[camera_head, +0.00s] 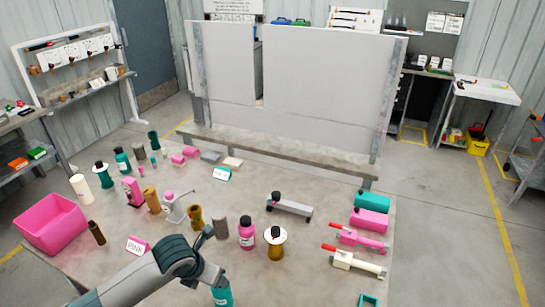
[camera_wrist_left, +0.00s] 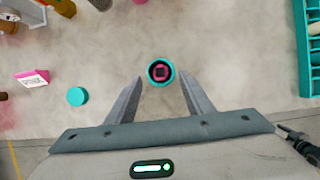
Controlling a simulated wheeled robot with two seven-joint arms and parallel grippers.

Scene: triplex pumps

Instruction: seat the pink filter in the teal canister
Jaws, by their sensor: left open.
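The teal canister (camera_wrist_left: 151,75) stands upright on the table in the left wrist view, seen from above as a round teal rim. A pink piece with a dark centre, seemingly the pink filter (camera_wrist_left: 161,73), shows inside that rim; I cannot tell how deep it sits. My left gripper (camera_wrist_left: 161,80) is open and empty, with one fingertip on each side of the canister and gaps between. In the head view a teal body (camera_head: 222,297), likely the canister, shows partly under my left arm at the bottom edge. My right gripper is out of view.
A round teal disc (camera_wrist_left: 77,96) and a PINK sign (camera_wrist_left: 32,78) lie left of the canister. A teal rack (camera_wrist_left: 307,50) is at the right.

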